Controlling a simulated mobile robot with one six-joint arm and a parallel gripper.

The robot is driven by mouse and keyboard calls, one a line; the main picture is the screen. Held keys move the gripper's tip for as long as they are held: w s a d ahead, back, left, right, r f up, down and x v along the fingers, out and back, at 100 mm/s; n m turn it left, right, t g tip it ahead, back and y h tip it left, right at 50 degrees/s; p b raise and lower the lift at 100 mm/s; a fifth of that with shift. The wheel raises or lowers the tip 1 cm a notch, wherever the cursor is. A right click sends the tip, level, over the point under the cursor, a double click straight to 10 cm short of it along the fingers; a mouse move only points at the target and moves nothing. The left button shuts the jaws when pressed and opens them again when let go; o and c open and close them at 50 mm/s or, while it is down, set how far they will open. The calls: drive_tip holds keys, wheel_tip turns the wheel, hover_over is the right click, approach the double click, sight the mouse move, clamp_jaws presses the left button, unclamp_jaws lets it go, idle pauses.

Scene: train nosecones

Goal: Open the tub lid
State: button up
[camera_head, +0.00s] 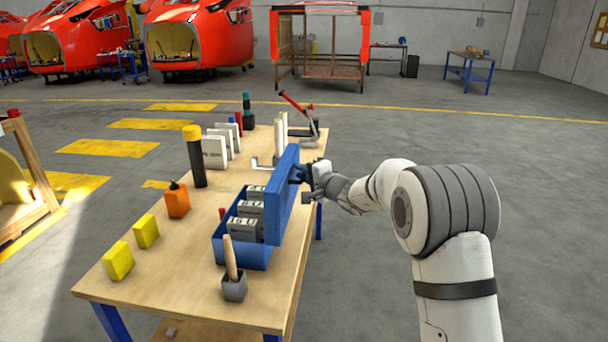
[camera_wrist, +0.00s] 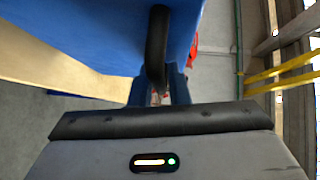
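The blue tub (camera_head: 238,255) stands on the wooden workbench, with several grey labelled boxes (camera_head: 243,228) visible inside. Its blue lid (camera_head: 284,195) is swung up on the tub's right side and stands nearly upright. My gripper (camera_head: 301,175) is on the outer, right face of the lid. In the wrist view the blue lid (camera_wrist: 85,30) fills the upper left, and a black handle (camera_wrist: 157,45) runs down from it between my gripper's fingers (camera_wrist: 160,88). The fingers appear closed around the handle, though their tips are partly hidden.
The workbench (camera_head: 180,285) also holds a grey pot with a wooden-handled tool (camera_head: 234,285), yellow blocks (camera_head: 118,261), an orange bottle (camera_head: 177,201), a black cylinder with a yellow cap (camera_head: 194,158) and white boxes (camera_head: 214,152). The floor to the right of the bench is clear.

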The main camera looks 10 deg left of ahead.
drive_tip(key=shift+o, duration=0.3)
drive_tip(key=shift+d, duration=0.15)
drive_tip(key=b+v, duration=0.2)
drive_tip(key=v, duration=0.5)
drive_tip(key=shift+s+d, duration=0.2)
drive_tip(key=shift+d, duration=0.15)
drive_tip(key=shift+b, duration=0.35)
drive_tip(key=f+b+v, duration=0.1)
drive_tip(key=b+v, duration=0.4)
drive_tip(key=v, duration=0.4)
drive_tip(key=shift+f+b, duration=0.25)
drive_tip(key=shift+b, duration=0.55)
drive_tip(key=shift+r, duration=0.15)
